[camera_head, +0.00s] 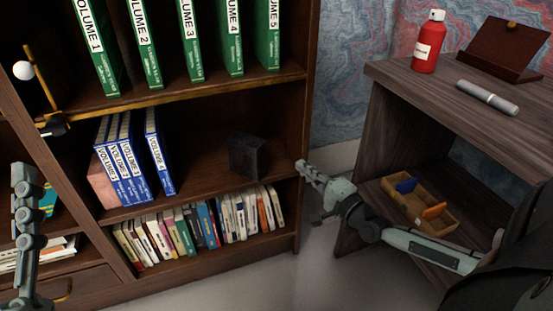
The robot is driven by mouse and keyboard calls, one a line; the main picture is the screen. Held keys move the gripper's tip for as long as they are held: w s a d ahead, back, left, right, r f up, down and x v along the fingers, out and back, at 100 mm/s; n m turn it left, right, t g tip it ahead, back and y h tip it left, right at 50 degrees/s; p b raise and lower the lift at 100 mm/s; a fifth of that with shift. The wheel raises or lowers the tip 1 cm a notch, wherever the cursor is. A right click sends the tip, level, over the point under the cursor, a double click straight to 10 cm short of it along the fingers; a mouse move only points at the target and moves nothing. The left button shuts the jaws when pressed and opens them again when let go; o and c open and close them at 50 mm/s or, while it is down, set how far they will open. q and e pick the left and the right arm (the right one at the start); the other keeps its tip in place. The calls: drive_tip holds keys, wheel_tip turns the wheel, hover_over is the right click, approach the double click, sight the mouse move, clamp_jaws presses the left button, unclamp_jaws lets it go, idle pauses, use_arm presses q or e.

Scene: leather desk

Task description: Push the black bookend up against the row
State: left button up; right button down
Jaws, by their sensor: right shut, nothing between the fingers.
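The black bookend (247,156) stands on the middle shelf, toward its right side. It is apart from the row of blue volumes (117,162), with bare shelf between them. The last blue volume (158,158) stands a little apart from the others on the bookend's side. A pinkish block (101,182) is at the row's left end. My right gripper (303,168) is shut and empty, by the bookcase's right upright, to the right of the bookend and not touching it. My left gripper (25,172) points up at the left edge; its fingers are seen too narrowly to judge.
Green volumes (190,40) fill the shelf above, and several small books (205,222) the shelf below. The bookcase's right upright (306,90) borders the shelf opening. A wooden side table (400,82) at right holds a red bottle (429,42); a divided tray (420,205) sits lower.

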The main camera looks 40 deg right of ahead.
use_arm(q)
drive_tip(key=shift+w+d+f+g+p, duration=0.15)
drive_tip(key=shift+w+f+g+p, duration=0.05)
drive_tip(key=shift+f+g+p, duration=0.15)
use_arm(e)
drive_tip(key=w+a, duration=0.4)
drive_tip(key=w, duration=0.3)
drive_tip(key=shift+w, duration=0.25)
